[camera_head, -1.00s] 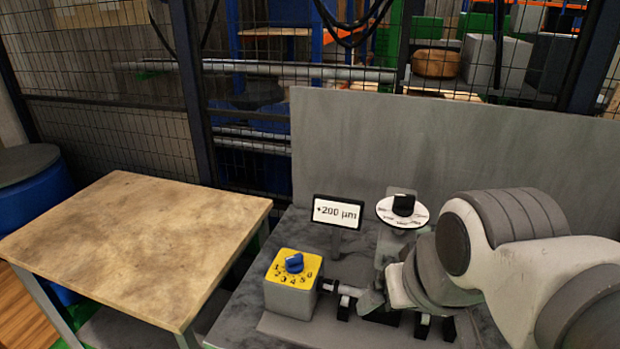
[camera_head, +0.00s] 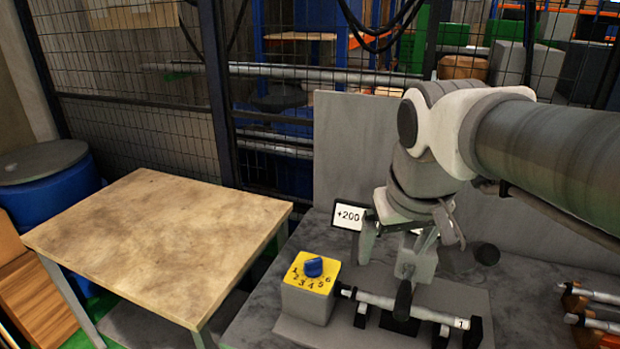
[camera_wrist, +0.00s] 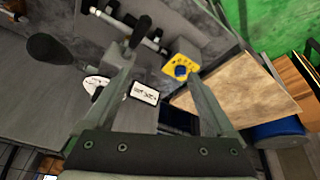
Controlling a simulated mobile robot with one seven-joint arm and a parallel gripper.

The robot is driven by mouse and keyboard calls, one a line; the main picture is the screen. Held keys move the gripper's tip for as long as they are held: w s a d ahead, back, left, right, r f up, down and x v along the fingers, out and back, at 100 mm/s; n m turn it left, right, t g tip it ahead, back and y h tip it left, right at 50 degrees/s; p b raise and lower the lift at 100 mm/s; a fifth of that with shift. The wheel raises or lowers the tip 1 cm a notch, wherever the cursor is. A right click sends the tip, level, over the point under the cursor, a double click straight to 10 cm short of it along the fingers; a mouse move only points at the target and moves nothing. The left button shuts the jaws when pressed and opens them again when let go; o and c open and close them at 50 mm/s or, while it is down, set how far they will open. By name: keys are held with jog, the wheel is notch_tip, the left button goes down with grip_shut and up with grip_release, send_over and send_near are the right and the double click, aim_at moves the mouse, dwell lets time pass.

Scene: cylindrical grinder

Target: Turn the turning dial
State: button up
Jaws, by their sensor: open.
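A yellow-topped grey box (camera_head: 310,288) carries a blue knob (camera_head: 313,267) ringed by numbers. In the wrist view, the blue knob (camera_wrist: 181,71) appears just beside the right finger's tip. A white round dial plate (camera_wrist: 96,85) shows in the wrist view, partly covered by the left finger; my arm hides it in the head view. A small display reading "+200" (camera_head: 348,216) stands behind the yellow-topped box, and it also shows between the fingers in the wrist view (camera_wrist: 145,93). My gripper (camera_wrist: 160,68) is open and empty, above the machine to the right of the yellow-topped box.
A shaft (camera_head: 405,305) lies on black supports at the machine's front. A black ball handle (camera_head: 487,254) stands at the right. A wooden-topped table (camera_head: 150,235) with a bare top is at the left. A grey panel and wire fence (camera_head: 130,100) stand behind.

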jog(key=w+a+f+n+g, duration=0.1)
jog(key=w+a, duration=0.2)
jog(key=w, duration=0.4)
jog(key=w+a+n+g, duration=0.1)
jog(key=w+a, duration=0.1)
jog(key=w, duration=0.5)
jog(key=n+g+b, duration=0.1)
jog(key=g, duration=0.1)
send_over(313, 260)
notch_tip(313, 260, down, 10)
notch_tip(313, 260, down, 17)
jog(key=shift+f+b, duration=0.2)
jog(key=shift+b, duration=0.15)
jog(key=shift+c, duration=0.2)
jog(key=c, duration=1.3)
jog(key=shift+n, duration=0.3)
jog(key=shift+r+n+p, duration=0.1)
jog(key=shift+n+p, duration=0.35)
jog(key=shift+n, duration=2.25)
